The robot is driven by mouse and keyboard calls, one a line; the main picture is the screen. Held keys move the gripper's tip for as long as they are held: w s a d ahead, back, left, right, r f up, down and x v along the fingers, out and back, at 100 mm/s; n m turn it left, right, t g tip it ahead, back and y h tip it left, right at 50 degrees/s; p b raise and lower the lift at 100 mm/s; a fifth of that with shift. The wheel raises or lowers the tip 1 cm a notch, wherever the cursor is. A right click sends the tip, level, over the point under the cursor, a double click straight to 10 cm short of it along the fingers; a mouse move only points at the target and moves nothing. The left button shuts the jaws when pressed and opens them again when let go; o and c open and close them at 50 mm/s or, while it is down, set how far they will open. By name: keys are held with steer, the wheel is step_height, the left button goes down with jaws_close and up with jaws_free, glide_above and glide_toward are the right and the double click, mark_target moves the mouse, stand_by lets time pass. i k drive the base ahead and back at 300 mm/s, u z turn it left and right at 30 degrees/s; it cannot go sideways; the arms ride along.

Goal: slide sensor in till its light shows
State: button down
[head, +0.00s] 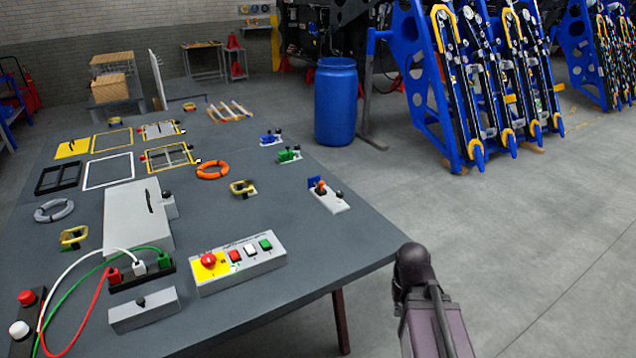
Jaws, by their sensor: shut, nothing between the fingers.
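I cannot pick out the sensor for certain. A small light-grey plate (335,205) near the table's right edge carries a blue block (314,182) and an orange and black part (320,187), which may be the sensor and its mount. No lit lamp can be made out on it at this size. Part of my arm shows at the lower right, off the table's right edge. My gripper's fingers are not in view.
The grey table (330,245) holds a button box (240,265), a socket strip with cables (140,275), a grey box (135,220), an orange ring (212,170) and small green (289,155) and blue (271,138) fixtures. A blue barrel (336,105) stands behind.

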mark_target(320, 189)
steer(key=u, duration=0.15)
steer(key=i, duration=1.25)
steer(key=z, duration=0.15)
